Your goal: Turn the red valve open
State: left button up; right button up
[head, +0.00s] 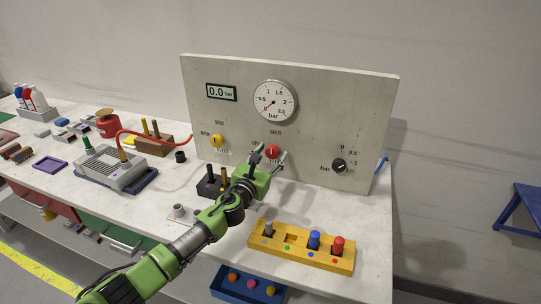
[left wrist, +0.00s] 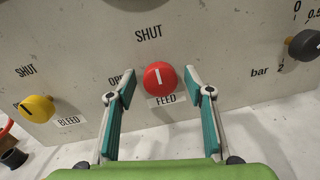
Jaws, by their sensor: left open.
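The red valve knob (head: 272,151) is on the upright grey panel (head: 340,110). In the left wrist view the red knob (left wrist: 160,76) sits above a FEED label, and its white mark stands nearly upright toward the word SHUT. An OPEN label left of it is partly hidden by a finger. My left gripper (head: 268,161) is at the panel. In the left wrist view its open fingers (left wrist: 166,80) stand either side of the knob, with a gap on each side. The round gauge (head: 274,101) is above, and the display (head: 221,92) reads 0.0 bar. My right gripper is not seen.
A yellow BLEED knob (head: 217,141) is left of the red one, and a black knob (head: 339,166) is right. Below stand a dark holder (head: 207,188) and a yellow block (head: 300,252) with coloured pegs. A red hose (head: 160,135) runs to the panel's left side.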

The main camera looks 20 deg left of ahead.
pick_arm(q)
jog(key=c, duration=1.1)
jog(key=shift+n, duration=0.3)
jog(key=n+b, duration=0.1)
jog(key=n, duration=0.2)
jog(key=shift+f+n+b, duration=0.15)
jog(key=shift+n+b, duration=0.25)
jog(key=n+b, duration=0.1)
jog(key=n, duration=0.3)
jog(key=shift+n+t, duration=0.3)
jog(key=n+b, duration=0.1)
jog(key=n, duration=0.4)
jog(key=shift+n+y+b, duration=0.3)
jog(key=shift+y+b, duration=0.05)
jog(key=shift+y, duration=0.05)
jog(key=shift+n, duration=2.1)
